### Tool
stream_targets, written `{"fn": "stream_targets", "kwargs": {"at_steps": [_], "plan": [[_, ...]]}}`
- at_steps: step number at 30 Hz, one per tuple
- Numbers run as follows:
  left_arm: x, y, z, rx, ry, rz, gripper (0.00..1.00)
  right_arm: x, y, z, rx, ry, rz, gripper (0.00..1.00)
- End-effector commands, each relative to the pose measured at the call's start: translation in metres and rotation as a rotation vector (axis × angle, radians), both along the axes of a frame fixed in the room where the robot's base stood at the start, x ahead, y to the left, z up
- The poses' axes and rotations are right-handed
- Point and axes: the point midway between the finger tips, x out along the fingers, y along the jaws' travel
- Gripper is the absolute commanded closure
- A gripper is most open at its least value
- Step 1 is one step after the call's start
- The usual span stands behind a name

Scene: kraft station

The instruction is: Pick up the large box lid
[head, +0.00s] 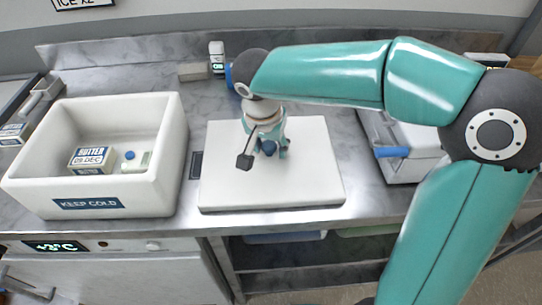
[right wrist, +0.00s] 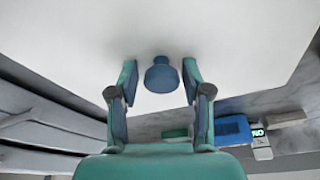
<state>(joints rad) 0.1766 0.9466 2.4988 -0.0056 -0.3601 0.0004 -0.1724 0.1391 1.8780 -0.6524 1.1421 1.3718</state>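The large box lid (head: 310,180) is a wide white slab lying flat on the steel counter. It has a blue knob (head: 269,148) near its middle. My right gripper (head: 270,150) points down at the knob and partly covers it in the head view. In the right wrist view the blue knob (right wrist: 161,76) shows between the two fingertips (right wrist: 160,82), with a gap on each side. The fingers are open and hold nothing. The lid's white surface (right wrist: 230,45) fills most of that view. My left gripper is not in view.
An open white box (head: 140,190) marked KEEP COLD stands left of the lid, holding a butter pack (head: 91,159) and a blue-capped item (head: 137,158). A white container with a blue handle (head: 392,152) stands on the right. A small device (head: 217,58) stands behind.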

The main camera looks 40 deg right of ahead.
Motion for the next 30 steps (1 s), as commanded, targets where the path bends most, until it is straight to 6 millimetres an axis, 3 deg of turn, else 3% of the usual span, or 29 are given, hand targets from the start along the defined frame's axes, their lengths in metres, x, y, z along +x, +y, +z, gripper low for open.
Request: {"fn": "stream_targets", "kwargs": {"at_steps": [1,7,8,20,26,30], "plan": [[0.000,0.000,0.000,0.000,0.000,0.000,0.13,0.000,0.000,0.000,0.000,0.000,0.000,0.65],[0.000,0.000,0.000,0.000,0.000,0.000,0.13,0.000,0.000,0.000,0.000,0.000,0.001,0.98],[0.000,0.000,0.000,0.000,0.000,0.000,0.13,0.000,0.000,0.000,0.000,0.000,0.001,1.00],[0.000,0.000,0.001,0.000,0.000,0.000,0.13,0.001,0.001,0.006,0.000,-0.002,0.001,1.00],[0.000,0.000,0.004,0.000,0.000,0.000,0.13,0.001,0.001,0.028,0.001,-0.004,0.001,1.00],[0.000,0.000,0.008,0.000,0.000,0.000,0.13,0.002,0.001,0.057,0.001,-0.007,0.001,1.00]]}}
